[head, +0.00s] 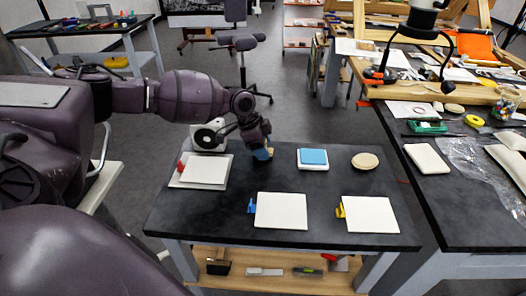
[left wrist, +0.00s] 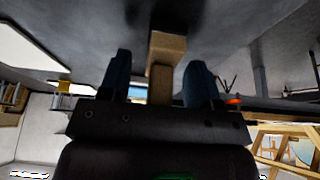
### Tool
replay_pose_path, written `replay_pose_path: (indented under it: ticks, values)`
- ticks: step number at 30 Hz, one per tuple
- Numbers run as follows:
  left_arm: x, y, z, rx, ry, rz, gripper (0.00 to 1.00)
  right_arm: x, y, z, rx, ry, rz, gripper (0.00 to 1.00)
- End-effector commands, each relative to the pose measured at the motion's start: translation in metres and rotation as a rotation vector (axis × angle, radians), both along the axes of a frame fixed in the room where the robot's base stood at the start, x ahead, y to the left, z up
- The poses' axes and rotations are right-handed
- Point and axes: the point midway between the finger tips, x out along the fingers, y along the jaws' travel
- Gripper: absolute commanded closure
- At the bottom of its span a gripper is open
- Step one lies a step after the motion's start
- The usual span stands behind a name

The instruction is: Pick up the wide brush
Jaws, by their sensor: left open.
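My left gripper (head: 262,153) points down at the back middle of the dark table, with its blue fingertips close to the tabletop. In the left wrist view its two blue fingers (left wrist: 158,82) are open, one on each side of a tan, T-shaped wooden piece (left wrist: 166,48), which looks like the wide brush. A gap shows between each finger and the narrow part. In the head view only a small tan bit of it (head: 271,150) shows beside the fingertips; the rest is hidden by the gripper. I cannot make out bristles. My right gripper is not in view.
A blue pad on a white block (head: 313,157) and a round tan disc (head: 365,161) lie right of the gripper. White panels lie at left (head: 204,170), front middle (head: 281,211) and front right (head: 371,215). A cluttered bench (head: 470,215) stands at right.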

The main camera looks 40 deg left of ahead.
Motion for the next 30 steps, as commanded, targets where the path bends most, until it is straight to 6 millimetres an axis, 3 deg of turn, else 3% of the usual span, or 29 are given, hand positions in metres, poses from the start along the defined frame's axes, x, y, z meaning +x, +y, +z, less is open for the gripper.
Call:
replay_pose_path:
  ticks: [3, 14, 23, 30]
  values:
    - [0.000, 0.000, 0.001, 0.000, 0.000, 0.000, 0.43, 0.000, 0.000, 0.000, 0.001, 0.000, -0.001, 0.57]
    - [0.000, 0.000, 0.001, 0.000, 0.000, 0.000, 0.96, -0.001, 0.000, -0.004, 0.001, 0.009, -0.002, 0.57]
    - [0.000, 0.000, 0.004, 0.000, -0.001, 0.000, 0.97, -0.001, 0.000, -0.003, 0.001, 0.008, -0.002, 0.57]
    - [0.001, 0.000, 0.040, 0.000, -0.005, 0.001, 0.97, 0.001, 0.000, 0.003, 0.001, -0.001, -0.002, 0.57]
